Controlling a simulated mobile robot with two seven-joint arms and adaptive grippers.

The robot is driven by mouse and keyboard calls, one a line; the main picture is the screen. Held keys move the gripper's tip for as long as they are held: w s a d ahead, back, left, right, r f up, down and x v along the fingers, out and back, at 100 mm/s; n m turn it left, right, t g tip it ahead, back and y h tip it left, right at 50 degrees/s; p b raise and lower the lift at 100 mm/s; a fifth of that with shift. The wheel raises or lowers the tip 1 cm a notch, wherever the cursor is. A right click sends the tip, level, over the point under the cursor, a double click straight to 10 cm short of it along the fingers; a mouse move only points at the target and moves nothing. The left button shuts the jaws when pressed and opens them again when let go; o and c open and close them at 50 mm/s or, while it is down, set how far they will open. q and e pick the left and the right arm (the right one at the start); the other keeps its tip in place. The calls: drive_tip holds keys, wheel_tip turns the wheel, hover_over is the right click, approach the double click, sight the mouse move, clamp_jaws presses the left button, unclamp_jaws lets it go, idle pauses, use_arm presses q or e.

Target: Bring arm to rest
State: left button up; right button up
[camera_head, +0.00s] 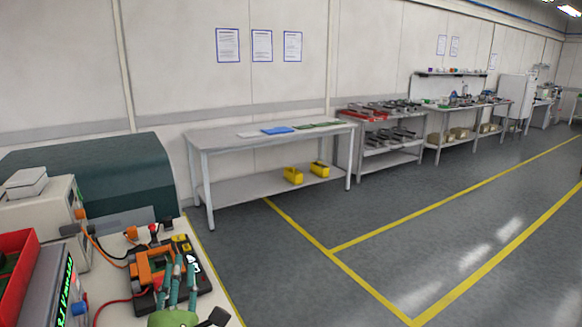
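My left gripper (180,268) shows at the bottom left, with teal fingers over the near workbench. Its fingers look apart, with no object visible between them. It overlaps a black and orange device (146,268) in the picture; I cannot tell whether they touch. My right gripper is out of view.
The near bench (110,247) also carries a red bin (17,243), a beige instrument (40,215) and cables. A dark green cover (95,175) stands behind. A long table (245,142) with yellow bins (293,175) below lines the wall. The grey floor (300,275) is clear.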

use_arm(q)
drive_tip(key=s+d+f+m+g+h, duration=0.35)
drive_tip(key=d+m+h, duration=0.25)
drive_tip(key=m, duration=0.4)
drive_tip(key=s+d+f+m+g+h, duration=0.2)
drive_tip(key=s+d+f+m+h, duration=0.3)
drive_tip(key=m, duration=0.5)
drive_tip(key=s+d+f+m+g, duration=0.2)
drive_tip(key=s+f+m+g, duration=0.35)
drive_tip(key=f, duration=0.35)
drive_tip(key=s+a+f+m+g+y, duration=0.35)
drive_tip(key=s+a+f, duration=0.25)
drive_tip(key=s, duration=0.2)
drive_tip(key=s+a+f+m+g+y, duration=0.3)
drive_tip(key=s+a+f+g+y, duration=0.15)
drive_tip(key=s, duration=0.35)
wheel_tip(320, 180, down, 23)
drive_tip(key=s+g, duration=0.1)
drive_tip(key=s, duration=0.1)
drive_tip(key=s+a+f+g, duration=0.1)
drive_tip(key=s+a+f, duration=0.2)
drive_tip(key=s+f, duration=1.2)
drive_tip(key=shift+s+a+m+g+h, duration=0.15)
drive_tip(key=shift+s+m+g+h, duration=0.15)
drive_tip(key=shift+s, duration=0.1)
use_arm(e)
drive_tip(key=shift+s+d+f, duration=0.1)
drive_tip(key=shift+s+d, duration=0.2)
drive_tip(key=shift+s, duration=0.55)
